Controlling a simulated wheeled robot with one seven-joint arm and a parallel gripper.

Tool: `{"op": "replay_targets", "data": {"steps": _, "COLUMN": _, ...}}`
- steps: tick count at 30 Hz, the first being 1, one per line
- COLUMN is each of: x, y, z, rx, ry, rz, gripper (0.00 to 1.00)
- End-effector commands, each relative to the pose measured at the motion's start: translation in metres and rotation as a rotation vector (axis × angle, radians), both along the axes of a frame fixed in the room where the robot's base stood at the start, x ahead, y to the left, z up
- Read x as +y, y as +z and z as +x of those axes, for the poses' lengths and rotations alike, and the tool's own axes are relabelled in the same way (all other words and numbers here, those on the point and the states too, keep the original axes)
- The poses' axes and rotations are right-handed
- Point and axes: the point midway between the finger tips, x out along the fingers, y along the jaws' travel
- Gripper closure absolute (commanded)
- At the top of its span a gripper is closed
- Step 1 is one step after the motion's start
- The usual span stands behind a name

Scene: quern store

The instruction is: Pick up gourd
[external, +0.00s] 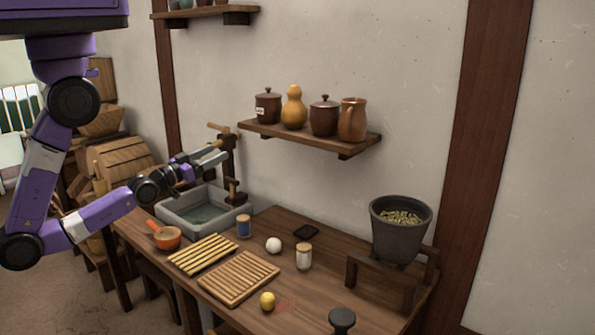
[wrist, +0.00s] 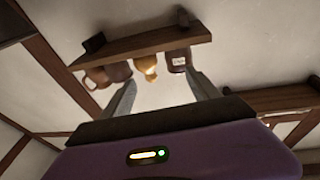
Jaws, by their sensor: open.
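The gourd (external: 293,110) is yellow-orange with a narrow top and a round base. It stands upright on the wall shelf (external: 358,146), between a labelled brown lidded jar (external: 268,107) and a second brown lidded jar (external: 323,117). My gripper (external: 222,150) is in front of the wall, left of the shelf and lower than the gourd, and touches nothing on the shelf. In the wrist view the picture is upside down; the gourd (wrist: 147,66) shows beyond and between the two open fingers of my gripper (wrist: 163,90), with nothing between them.
A clay jug (external: 352,120) stands at the shelf's right end. Below, the table (external: 330,285) holds a grey basin (external: 190,222), slatted racks (external: 238,278), small jars, a white ball (external: 273,245) and a dark grain-filled pot (external: 400,235). A wooden post (external: 229,165) rises behind my gripper.

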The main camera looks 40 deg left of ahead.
Motion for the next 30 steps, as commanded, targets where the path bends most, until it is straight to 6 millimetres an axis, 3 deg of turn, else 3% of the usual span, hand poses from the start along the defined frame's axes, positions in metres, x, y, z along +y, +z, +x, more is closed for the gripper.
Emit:
{"op": "replay_targets", "data": {"steps": 1, "x": -0.006, "y": 0.013, "z": 0.018, "rx": -0.027, "ry": -0.007, "rz": -0.002, "gripper": 0.30}}
{"op": "replay_targets", "data": {"steps": 6, "x": -0.023, "y": 0.050, "z": 0.070, "rx": -0.069, "ry": -0.029, "rz": -0.006, "gripper": 0.30}}
{"op": "replay_targets", "data": {"steps": 15, "x": -0.057, "y": 0.129, "z": 0.151, "rx": -0.093, "ry": -0.058, "rz": -0.015, "gripper": 0.30}}
{"op": "replay_targets", "data": {"steps": 24, "x": -0.086, "y": 0.208, "z": 0.209, "rx": -0.028, "ry": -0.078, "rz": -0.021, "gripper": 0.30}}
{"op": "replay_targets", "data": {"steps": 27, "x": -0.093, "y": 0.223, "z": 0.222, "rx": 0.021, "ry": -0.081, "rz": -0.018, "gripper": 0.30}}
{"op": "replay_targets", "data": {"steps": 30, "x": -0.096, "y": 0.225, "z": 0.233, "rx": 0.099, "ry": -0.080, "rz": -0.009, "gripper": 0.30}}
